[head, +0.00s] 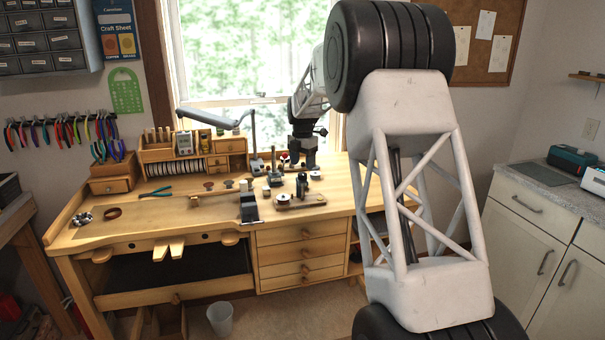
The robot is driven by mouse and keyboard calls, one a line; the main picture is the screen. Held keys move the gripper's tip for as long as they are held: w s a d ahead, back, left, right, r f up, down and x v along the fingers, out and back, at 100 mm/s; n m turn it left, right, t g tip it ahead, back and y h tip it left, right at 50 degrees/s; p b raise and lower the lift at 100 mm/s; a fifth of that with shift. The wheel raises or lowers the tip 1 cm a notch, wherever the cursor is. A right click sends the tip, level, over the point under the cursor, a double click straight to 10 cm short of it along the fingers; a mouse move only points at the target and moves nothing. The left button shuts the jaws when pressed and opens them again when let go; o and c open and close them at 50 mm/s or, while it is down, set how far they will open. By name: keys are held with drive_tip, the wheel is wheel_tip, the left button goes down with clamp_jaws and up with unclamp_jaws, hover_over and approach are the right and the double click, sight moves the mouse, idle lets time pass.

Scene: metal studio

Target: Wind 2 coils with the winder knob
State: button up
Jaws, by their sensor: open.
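A small winder (301,201), a wooden base with dark metal parts standing on it, sits on the workbench right of the middle. Its knob is too small to make out for sure. No wound coil can be told apart at this size. My gripper (303,163) is open at the end of my arm, low over the back right of the bench, behind the winder and apart from it. Its fingertips are dark and small. I cannot tell whether anything stands between them.
The wooden workbench (205,212) holds several small tools around the winder, a black block (249,208) in front and pliers (156,192) at left. A wooden organizer (190,155) and a lamp (215,121) stand at the back. The bench's left middle is mostly clear.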

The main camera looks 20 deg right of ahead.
sight(302, 174)
drive_tip(key=shift+f, duration=2.2)
drive_tip(key=c, duration=0.9)
